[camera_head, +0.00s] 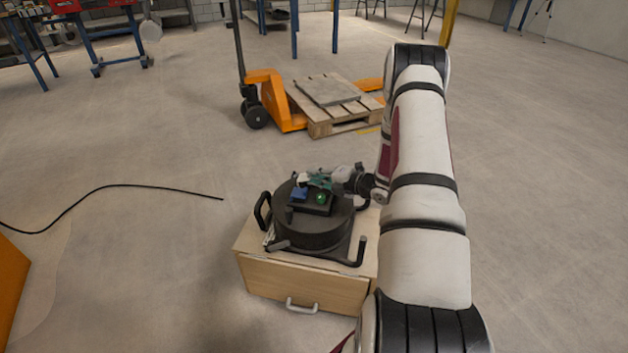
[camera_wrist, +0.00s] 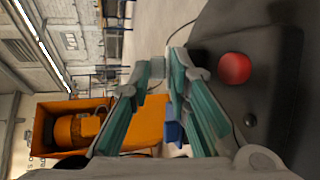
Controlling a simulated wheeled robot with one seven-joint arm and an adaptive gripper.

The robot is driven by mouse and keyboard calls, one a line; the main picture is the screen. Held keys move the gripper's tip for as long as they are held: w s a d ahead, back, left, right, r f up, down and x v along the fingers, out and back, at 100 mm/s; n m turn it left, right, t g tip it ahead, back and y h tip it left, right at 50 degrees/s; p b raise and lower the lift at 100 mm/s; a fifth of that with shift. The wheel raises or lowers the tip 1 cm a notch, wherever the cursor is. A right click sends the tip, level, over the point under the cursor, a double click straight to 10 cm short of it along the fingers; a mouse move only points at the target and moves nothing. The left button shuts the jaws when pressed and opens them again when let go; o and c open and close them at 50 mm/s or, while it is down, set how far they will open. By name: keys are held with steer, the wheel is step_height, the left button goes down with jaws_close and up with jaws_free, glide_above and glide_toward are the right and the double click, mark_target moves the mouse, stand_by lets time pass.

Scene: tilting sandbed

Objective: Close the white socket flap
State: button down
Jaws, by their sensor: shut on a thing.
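The white socket flap (camera_head: 302,179) shows as a small pale piece at the top of a black panel, above a blue socket part (camera_head: 299,194). My gripper (camera_head: 318,181), with teal fingers, is low over the panel, coming from the right. In the wrist view my gripper (camera_wrist: 158,72) has its fingertips on either side of a small pale piece, which looks like the flap; it is shut on it. The blue part (camera_wrist: 173,131) shows between the fingers. The flap's hinge and exact angle are hidden.
The panel sits on a round black drum (camera_head: 310,230) with bar handles, on a wooden box (camera_head: 290,276). A green button (camera_head: 320,197) is beside the blue part. A red round knob (camera_wrist: 234,69) is right of the fingers. An orange pallet truck (camera_head: 275,98) stands behind.

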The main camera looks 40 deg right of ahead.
steer(key=shift+w+t, duration=0.1)
steer(key=shift+t, duration=0.3)
steer(key=c, duration=1.6)
jaws_free()
steer(key=shift+d+f, duration=0.1)
steer(key=shift+s, duration=0.45)
steer(key=v, duration=0.7)
steer(key=shift+o, duration=0.3)
steer(key=shift+d, duration=0.15)
